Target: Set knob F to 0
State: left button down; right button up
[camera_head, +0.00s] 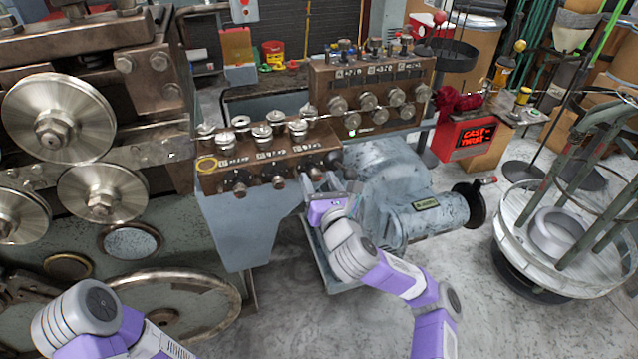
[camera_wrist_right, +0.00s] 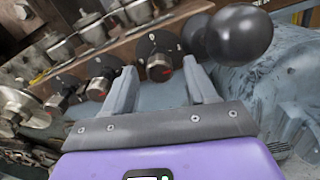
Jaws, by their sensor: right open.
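A row of small dark knobs with metal centres and red marks sits on the front of the brown and grey machine box, including one knob (camera_head: 240,188) at the left end and another knob (camera_head: 278,182) beside it. Their letters are too small to read, so I cannot tell which is knob F. My right gripper (camera_head: 332,182) is open at the right end of this row. In the right wrist view, one knob (camera_wrist_right: 159,66) with a red mark shows between the fingertips of the right gripper (camera_wrist_right: 163,88); contact is not clear. My left gripper is out of view.
A black ball handle (camera_wrist_right: 245,36) stands close to the right finger. More knobs (camera_wrist_right: 100,75) lie to the left. A grey motor housing (camera_head: 400,200) is right of the gripper. Large metal rollers (camera_head: 58,115) fill the left side.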

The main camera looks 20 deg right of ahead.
jog(key=c, duration=1.1)
jog(key=shift+o, duration=0.2)
jog(key=shift+r+n+p, duration=0.15)
jog(key=shift+n+p, duration=0.85)
jog(key=shift+p, duration=0.2)
jog(key=n+p, duration=0.3)
jog(key=shift+n, duration=0.3)
jog(key=n+p, duration=0.3)
jog(key=shift+n, duration=0.3)
jog(key=n+p, duration=0.2)
jog(key=n, duration=0.2)
jog(key=shift+n+p, duration=0.7)
jog(key=shift+n, duration=1.7)
